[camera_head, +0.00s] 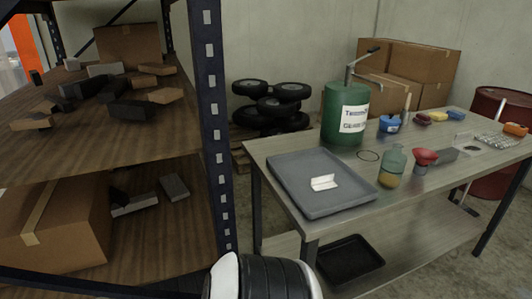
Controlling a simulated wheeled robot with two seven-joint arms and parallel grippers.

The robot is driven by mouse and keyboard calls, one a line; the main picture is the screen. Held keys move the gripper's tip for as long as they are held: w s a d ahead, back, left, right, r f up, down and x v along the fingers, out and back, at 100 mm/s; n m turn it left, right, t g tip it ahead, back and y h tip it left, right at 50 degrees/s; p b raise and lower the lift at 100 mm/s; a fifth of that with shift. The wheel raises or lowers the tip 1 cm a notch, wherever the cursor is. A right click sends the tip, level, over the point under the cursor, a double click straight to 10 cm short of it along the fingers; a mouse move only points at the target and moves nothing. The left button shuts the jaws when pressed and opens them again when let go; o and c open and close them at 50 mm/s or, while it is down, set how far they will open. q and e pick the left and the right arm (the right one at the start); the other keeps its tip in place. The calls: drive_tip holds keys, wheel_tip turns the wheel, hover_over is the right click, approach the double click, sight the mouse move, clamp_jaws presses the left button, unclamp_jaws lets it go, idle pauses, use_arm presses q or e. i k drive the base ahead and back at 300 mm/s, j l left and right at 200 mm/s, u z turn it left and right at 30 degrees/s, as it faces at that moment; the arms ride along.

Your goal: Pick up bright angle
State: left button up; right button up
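A small bright angle (323,183) lies on the grey tray (349,209) at the near left end of the workbench. It is pale, almost white, with two flat faces meeting along a fold. Nothing covers it. A white and black ribbed part of my own body shows at the bottom edge. Neither of my grippers shows in this view, so nothing is seen near the angle or holding it.
A dark metal shelf post (211,110) stands left of the workbench (438,186). A green drum (335,112), a glass bottle (391,169) and a red funnel (424,158) stand beyond and right of the tray. A black tray (348,260) lies on the lower shelf.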

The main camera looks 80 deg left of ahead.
sight(321, 183)
drive_tip(key=u, duration=2.15)
drive_tip(key=i+l+u, duration=0.1)
drive_tip(key=l, duration=0.25)
drive_tip(key=i+l+u, duration=0.1)
drive_tip(key=i+l, duration=0.3)
drive_tip(key=l, duration=0.35)
drive_tip(key=i+l+u, duration=0.15)
drive_tip(key=l, duration=0.25)
drive_tip(key=i+l+u, duration=0.1)
drive_tip(key=l, duration=0.25)
